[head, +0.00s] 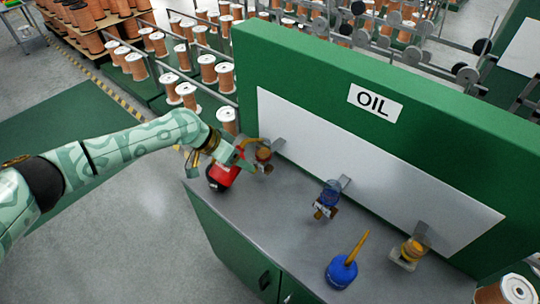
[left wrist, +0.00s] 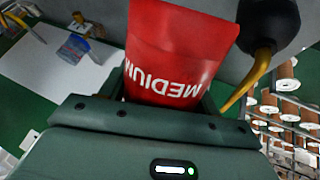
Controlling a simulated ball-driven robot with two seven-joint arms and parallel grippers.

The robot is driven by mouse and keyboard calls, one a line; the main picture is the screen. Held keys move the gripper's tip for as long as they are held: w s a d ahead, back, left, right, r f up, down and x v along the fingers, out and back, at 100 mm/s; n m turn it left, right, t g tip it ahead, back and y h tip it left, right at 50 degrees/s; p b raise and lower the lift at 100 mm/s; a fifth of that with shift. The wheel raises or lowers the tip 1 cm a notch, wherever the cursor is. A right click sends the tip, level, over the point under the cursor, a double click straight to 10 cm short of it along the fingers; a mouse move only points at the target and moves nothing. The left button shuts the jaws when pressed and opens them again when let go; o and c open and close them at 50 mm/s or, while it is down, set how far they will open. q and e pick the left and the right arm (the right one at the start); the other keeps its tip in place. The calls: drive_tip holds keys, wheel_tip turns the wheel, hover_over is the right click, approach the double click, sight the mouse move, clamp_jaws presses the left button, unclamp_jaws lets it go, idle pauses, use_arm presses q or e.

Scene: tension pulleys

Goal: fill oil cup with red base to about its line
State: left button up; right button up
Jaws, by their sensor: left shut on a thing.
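My left gripper (head: 232,160) is shut on a red oil can (head: 222,176). In the left wrist view the can (left wrist: 178,50) shows the word "MEDIUM" upside down. A yellowish spout arcs at the gripper towards the oil cup with the reddish base (head: 263,155), mounted at the left of the white panel. The cup is partly hidden by the spout and gripper; its line and oil level are too small to read. I cannot tell whether the spout tip is over or touching the cup. My right gripper is not in view.
A blue oil can (head: 341,272) with a yellow spout stands on the grey counter (head: 285,225). The green wall (head: 330,70) with its "OIL" sign rises behind.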

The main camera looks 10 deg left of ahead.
use_arm(q)
drive_tip(key=shift+r+g+p, duration=0.3)
drive_tip(key=shift+r+p, duration=0.2)
drive_tip(key=shift+p, duration=0.1)
drive_tip(key=shift+w+r+y+p, duration=0.1)
drive_tip(key=shift+r+y+p, duration=0.1)
drive_tip(key=shift+y+p, duration=0.1)
idle(0.8)
drive_tip(key=shift+d+r+g+p, duration=0.1)
drive_tip(key=shift+r+g+p, duration=0.2)
drive_tip(key=shift+p, duration=0.1)
idle(0.9)
drive_tip(key=shift+w+r+g+y+p, duration=0.1)
drive_tip(key=shift+r+g+y+p, duration=0.25)
drive_tip(key=shift+p, duration=0.2)
drive_tip(key=shift+f, duration=0.1)
idle(4.3)
